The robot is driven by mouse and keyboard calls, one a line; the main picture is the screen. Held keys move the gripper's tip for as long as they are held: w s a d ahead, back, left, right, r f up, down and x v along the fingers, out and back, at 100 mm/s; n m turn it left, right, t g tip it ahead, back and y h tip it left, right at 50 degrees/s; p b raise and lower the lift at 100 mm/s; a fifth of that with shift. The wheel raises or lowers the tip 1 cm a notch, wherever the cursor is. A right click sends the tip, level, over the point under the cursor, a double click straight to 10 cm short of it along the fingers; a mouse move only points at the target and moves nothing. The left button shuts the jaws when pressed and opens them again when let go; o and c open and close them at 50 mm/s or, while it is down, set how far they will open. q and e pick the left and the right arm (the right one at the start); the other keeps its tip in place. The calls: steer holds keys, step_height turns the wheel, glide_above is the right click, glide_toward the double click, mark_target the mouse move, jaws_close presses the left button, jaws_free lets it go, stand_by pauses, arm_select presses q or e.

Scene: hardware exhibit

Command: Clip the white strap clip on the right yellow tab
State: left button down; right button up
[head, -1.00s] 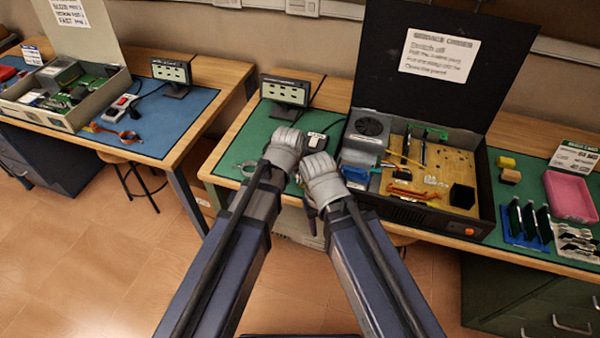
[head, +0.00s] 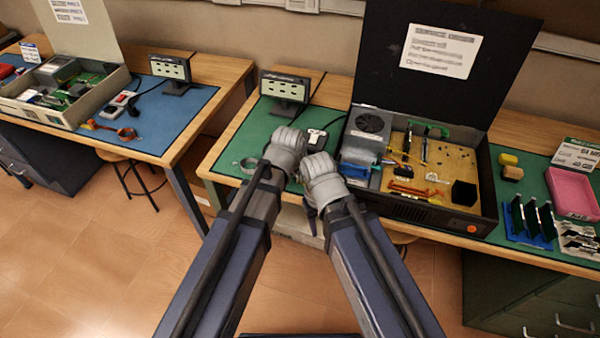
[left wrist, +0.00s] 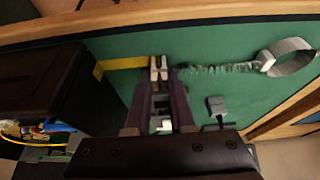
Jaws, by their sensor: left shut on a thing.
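In the left wrist view my left gripper (left wrist: 158,82) is shut on the white strap clip (left wrist: 158,66), whose jaws point away from the camera. A clear coiled cord runs right from the clip to a grey wrist band (left wrist: 288,56), which also shows in the head view (head: 247,163). In the head view my left gripper (head: 285,152) and right gripper (head: 320,182) hide their own fingertips and the clip.
An open black computer case (head: 425,165) stands right of my grippers. A small display (head: 286,86) and a switch block (head: 317,138) stand behind them. A blue rack with boards (head: 530,222) and a pink tray (head: 571,193) are farther right. Green mat (head: 232,147) is bare at left.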

arm_select(q)
steer(key=c, duration=0.7)
jaws_free()
steer(key=o, duration=0.3)
steer(key=shift+r+p, duration=0.7)
steer(key=shift+p, duration=0.05)
stand_by(0.5)
steer(key=shift+r+p, duration=2.95)
